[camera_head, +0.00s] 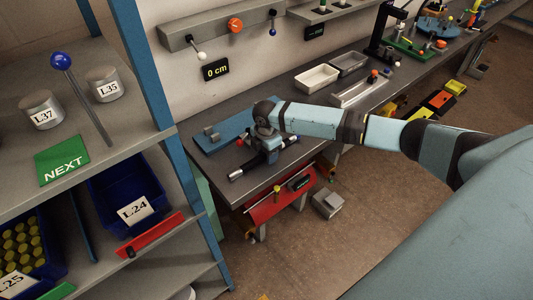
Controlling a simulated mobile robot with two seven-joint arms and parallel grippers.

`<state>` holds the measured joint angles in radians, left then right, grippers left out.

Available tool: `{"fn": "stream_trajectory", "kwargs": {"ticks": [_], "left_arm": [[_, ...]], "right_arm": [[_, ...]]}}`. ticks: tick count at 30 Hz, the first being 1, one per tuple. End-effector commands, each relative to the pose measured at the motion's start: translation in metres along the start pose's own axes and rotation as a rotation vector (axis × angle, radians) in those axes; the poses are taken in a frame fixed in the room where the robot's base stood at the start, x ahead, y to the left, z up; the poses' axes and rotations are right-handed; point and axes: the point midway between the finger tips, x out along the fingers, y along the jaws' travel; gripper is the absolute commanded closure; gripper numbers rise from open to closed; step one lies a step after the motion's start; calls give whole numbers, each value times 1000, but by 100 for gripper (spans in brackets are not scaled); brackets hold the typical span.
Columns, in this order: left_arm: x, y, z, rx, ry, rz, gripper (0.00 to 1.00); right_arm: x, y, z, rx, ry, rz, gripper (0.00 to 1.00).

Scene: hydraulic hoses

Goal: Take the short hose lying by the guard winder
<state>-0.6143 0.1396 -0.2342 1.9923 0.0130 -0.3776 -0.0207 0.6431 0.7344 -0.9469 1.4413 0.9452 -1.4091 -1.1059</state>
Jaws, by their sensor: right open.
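A short dark hose (250,168) with pale metal ends lies slantwise near the front edge of the grey bench. My right gripper (269,157) points down over the middle of it and is open. The wrist and fingers hide the hose's middle, and I cannot tell whether the fingers touch it. I cannot make out for certain which fixture is the guard winder. My left gripper is not in view.
A blue mat (207,143) with a small grey block lies behind my gripper. White and grey trays (316,77) stand farther along the bench. A shelf with blue bins (103,190) stands at left. A red panel (268,210) sits below the bench edge.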

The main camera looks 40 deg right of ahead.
Motion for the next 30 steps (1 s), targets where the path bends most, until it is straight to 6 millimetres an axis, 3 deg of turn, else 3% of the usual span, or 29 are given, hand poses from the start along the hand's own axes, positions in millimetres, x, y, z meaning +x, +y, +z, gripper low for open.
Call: {"fn": "stream_trajectory", "kwargs": {"ticks": [6,13,23,30], "left_arm": [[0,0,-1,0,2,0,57],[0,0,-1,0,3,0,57],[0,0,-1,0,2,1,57],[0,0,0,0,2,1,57]], "right_arm": [[1,0,0,0,0,1,45],[1,0,0,0,0,0,98],[-2,0,0,0,0,1,100],[-24,1,1,1,0,3,100]]}}
